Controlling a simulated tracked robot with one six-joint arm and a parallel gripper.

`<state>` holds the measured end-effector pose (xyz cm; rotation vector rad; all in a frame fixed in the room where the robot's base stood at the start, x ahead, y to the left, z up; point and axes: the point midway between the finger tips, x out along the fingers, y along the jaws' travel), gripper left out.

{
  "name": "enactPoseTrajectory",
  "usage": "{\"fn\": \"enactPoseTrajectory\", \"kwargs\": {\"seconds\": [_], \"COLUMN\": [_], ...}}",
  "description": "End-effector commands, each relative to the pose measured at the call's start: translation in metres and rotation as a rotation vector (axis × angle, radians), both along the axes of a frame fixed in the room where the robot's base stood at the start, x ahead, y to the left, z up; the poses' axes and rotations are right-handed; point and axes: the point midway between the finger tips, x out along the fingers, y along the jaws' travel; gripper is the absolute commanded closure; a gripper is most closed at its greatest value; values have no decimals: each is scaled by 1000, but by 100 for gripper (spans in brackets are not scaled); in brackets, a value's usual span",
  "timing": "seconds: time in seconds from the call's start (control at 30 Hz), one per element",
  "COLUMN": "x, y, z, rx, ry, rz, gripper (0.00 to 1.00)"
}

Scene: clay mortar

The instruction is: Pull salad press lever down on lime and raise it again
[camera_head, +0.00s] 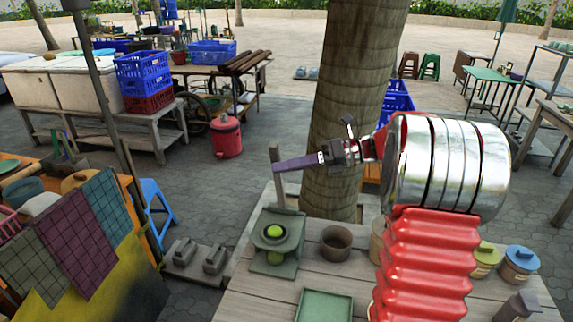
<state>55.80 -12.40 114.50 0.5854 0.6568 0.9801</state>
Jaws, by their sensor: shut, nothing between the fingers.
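The salad press (264,262) is a grey-green stand on the wooden table. A grey upright bar (277,180), which looks like the press lever in a raised position, stands at the back of the press. My gripper (277,166) reaches in from the right with its purple fingers shut and empty. The fingertips overlap the bar's upper part in the picture; whether they touch it I cannot tell. No lever handle shows below them.
On the wooden table (250,306) are a brown bowl (336,243), a green tray (324,306), and lidded jars (485,260) to the right, partly behind my red arm. A tree trunk (345,110) stands close behind my gripper. The space left of the bar is free.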

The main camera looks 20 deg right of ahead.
Motion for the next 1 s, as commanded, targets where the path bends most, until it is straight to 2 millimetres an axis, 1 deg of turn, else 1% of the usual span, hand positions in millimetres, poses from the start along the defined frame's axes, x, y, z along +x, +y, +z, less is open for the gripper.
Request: {"fn": "enactPoseTrajectory", "kwargs": {"seconds": [0.2,0.23,0.47,0.8,0.9,1.0], "x": [-14,-15,-24,-42,-45,-47], "y": [16,10,-17,-65,-73,-77], "z": [-10,-9,-7,-2,-1,0], "rx": [2,1,2,3,3,3], "ry": [11,10,12,13,13,13], "rz": [14,12,13,15,17,17], "gripper": [100,100,100,100,100,100]}}
